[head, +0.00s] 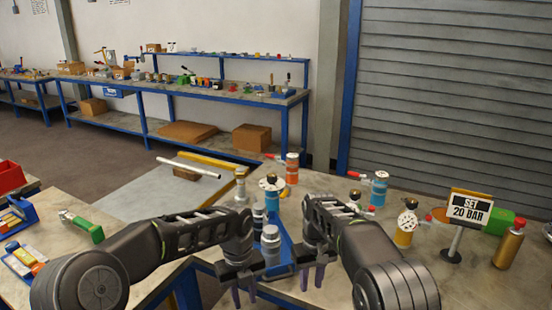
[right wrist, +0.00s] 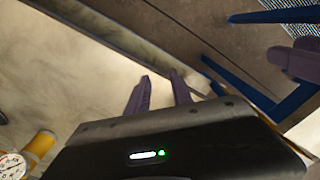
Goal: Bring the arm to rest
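My left gripper (head: 244,294) comes in from the left and hangs fingers down over the front edge of the near table. Its two fingers are apart with nothing seen between them. My right gripper (head: 312,278) is a little to its right, also pointing down. In the right wrist view its purple fingers (right wrist: 160,92) stand apart and empty, above the bench edge. Flanged vessels stand on the table: a yellow one (head: 404,234), a blue one (head: 378,191) and an orange one (head: 292,170). No gripper touches these three.
A sign reading "SET 20 BAR" (head: 470,209) stands at right, near a gold cylinder (head: 508,246) and a green box (head: 497,222). Grey-capped cylinders (head: 270,238) stand close behind my grippers. A side table at left holds a green-handled tool (head: 84,226).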

